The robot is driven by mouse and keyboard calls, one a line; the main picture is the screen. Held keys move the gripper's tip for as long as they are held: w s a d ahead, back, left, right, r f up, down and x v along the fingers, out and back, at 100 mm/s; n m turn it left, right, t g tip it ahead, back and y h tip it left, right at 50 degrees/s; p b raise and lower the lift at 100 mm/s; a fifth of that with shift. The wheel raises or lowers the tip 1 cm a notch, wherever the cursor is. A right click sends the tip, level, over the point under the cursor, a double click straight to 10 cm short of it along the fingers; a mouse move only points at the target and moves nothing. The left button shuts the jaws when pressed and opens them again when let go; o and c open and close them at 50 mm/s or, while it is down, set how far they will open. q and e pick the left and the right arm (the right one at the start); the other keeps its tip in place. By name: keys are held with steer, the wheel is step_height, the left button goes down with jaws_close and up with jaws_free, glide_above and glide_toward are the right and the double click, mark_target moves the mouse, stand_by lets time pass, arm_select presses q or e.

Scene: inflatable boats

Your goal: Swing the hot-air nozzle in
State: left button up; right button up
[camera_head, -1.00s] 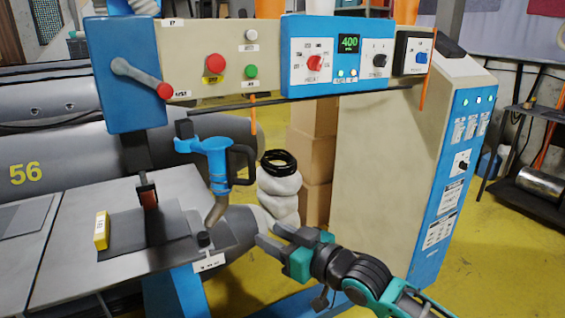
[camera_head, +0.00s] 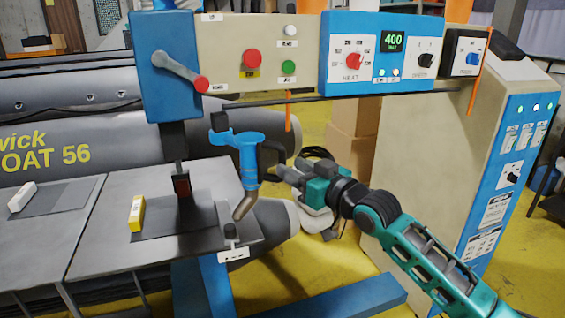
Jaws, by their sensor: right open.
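The hot-air nozzle is a blue hand-piece (camera_head: 248,160) with a bent metal tip (camera_head: 245,206), hanging below the machine's crossbar. Its tip points down at the right edge of the grey work table (camera_head: 110,225), beside a small black knob (camera_head: 231,231). A dark handle (camera_head: 270,155) is on its right side. My right gripper (camera_head: 284,172) is open just right of this handle, with its fingers pointing left; I cannot tell whether they touch the handle. My left gripper is not in view.
The control panel (camera_head: 270,68) runs above, with a red-knobbed lever (camera_head: 178,70) at left and a display reading 400. The tall machine cabinet (camera_head: 435,150) stands right. A grey inflatable boat (camera_head: 110,120) lies behind.

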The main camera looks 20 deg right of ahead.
steer(key=shift+x, duration=2.2)
jaws_close()
